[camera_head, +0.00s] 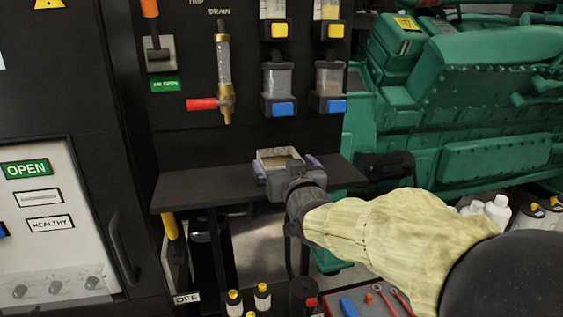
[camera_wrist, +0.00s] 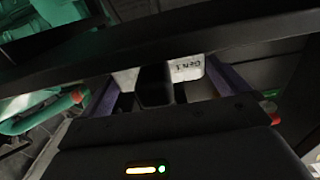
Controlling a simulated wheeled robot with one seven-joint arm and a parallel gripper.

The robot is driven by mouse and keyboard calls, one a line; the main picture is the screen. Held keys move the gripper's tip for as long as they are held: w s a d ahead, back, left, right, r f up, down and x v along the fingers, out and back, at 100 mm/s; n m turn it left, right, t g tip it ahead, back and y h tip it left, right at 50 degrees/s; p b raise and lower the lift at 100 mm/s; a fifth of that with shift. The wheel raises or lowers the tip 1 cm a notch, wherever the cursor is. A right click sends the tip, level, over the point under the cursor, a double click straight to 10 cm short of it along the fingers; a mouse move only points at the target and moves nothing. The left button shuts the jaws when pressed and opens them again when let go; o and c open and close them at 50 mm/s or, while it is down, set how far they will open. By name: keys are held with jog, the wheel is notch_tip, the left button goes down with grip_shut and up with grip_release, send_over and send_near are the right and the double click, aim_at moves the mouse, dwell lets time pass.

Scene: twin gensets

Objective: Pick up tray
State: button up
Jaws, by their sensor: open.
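A small pale tray (camera_head: 279,153) with a beige inside sits on the dark shelf (camera_head: 190,187) in the head view. My gripper (camera_head: 287,164) is at the tray, with its purple-grey fingers apart on the tray's left and right sides. In the wrist view, the tray's white face (camera_wrist: 187,69) with handwriting like "GEN 1" shows between the fingers of my gripper (camera_wrist: 160,78). The fingers are open; I cannot tell whether either touches the tray. My wrist hides the tray's near side in the head view.
Above the shelf hang sample bowls with blue bases (camera_head: 279,92) and a drain valve with a red handle (camera_head: 203,104). A green engine (camera_head: 480,90) stands at right. Small bottles (camera_head: 262,297) and a red toolbox (camera_head: 370,303) are below. The shelf's left part is clear.

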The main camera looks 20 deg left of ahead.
jog(key=shift+w+a, duration=0.2)
jog(key=shift+w, duration=0.15)
jog(key=shift+c, duration=0.4)
jog(key=c, duration=0.9)
jog(key=shift+s+r+b, duration=0.1)
jog(key=shift+b, duration=0.25)
